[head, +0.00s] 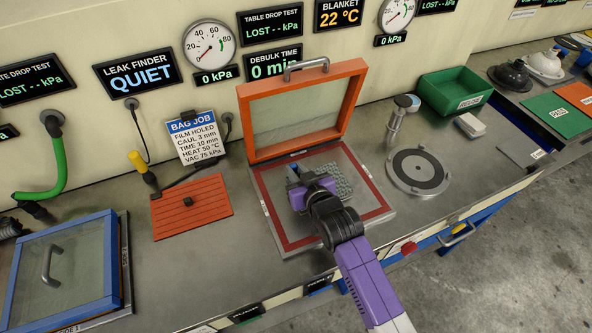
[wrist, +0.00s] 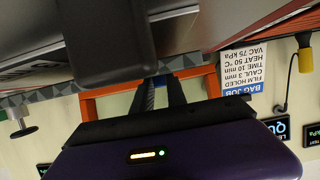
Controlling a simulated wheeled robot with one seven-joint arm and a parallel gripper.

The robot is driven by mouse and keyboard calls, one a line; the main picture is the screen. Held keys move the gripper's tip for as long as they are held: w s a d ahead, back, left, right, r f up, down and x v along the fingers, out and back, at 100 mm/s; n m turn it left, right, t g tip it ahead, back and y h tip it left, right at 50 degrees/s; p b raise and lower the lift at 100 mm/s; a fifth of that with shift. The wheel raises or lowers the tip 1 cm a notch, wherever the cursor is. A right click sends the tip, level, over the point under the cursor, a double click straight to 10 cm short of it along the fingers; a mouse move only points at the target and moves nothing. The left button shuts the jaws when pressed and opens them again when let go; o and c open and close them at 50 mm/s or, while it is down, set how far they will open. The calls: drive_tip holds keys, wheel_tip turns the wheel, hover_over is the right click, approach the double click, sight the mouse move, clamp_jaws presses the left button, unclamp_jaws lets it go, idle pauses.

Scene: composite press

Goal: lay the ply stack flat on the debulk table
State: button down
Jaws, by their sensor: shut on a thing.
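The debulk table (head: 272,215) is a flat plate with a red border, under a raised orange-framed lid (head: 357,100) with a clear pane. The ply stack (head: 341,180) looks like a grey-green patterned sheet within the red border. My gripper (head: 296,172) is over the left part of the table and covers part of the sheet. In the wrist view, my gripper (wrist: 160,84) has its fingers close together at a grey patterned strip (wrist: 100,90), which seems to be the stack's edge. I cannot tell whether the stack touches the table all over.
An orange slatted mat (head: 180,218) and a blue-framed lidded station (head: 70,265) lie left. A round plate (head: 418,170), a metal cylinder (head: 396,120) and a green bin (head: 457,90) stand right. The raised lid stands behind my gripper. Bare bench shows in front of the orange mat.

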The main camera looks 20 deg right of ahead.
drive_tip(key=shift+f, duration=0.3)
drive_tip(key=c, duration=1.3)
unclamp_jaws()
drive_tip(key=shift+o, duration=0.2)
drive_tip(key=b+v, duration=0.1)
drive_tip(key=v, duration=0.6)
drive_tip(key=shift+s+r, duration=0.15)
drive_tip(key=shift+s, duration=0.25)
drive_tip(key=r, duration=0.1)
drive_tip(key=r+t, duration=0.1)
drive_tip(key=r, duration=0.1)
drive_tip(key=r+t, duration=0.1)
drive_tip(key=r, duration=0.1)
drive_tip(key=shift+d+r, duration=0.1)
drive_tip(key=shift+d, duration=0.25)
drive_tip(key=shift+s+r+m+t+h, duration=0.15)
drive_tip(key=shift+s+r, duration=0.05)
drive_tip(key=shift+s, duration=0.4)
drive_tip(key=shift+s+r+m+t+h, duration=0.15)
drive_tip(key=shift+s+r, duration=0.1)
drive_tip(key=shift+s, duration=0.35)
drive_tip(key=s+r+g+b, duration=0.1)
drive_tip(key=s+r, duration=0.1)
drive_tip(key=s, duration=3.2)
drive_tip(key=shift+a+g, duration=0.25)
drive_tip(key=shift+g, duration=0.05)
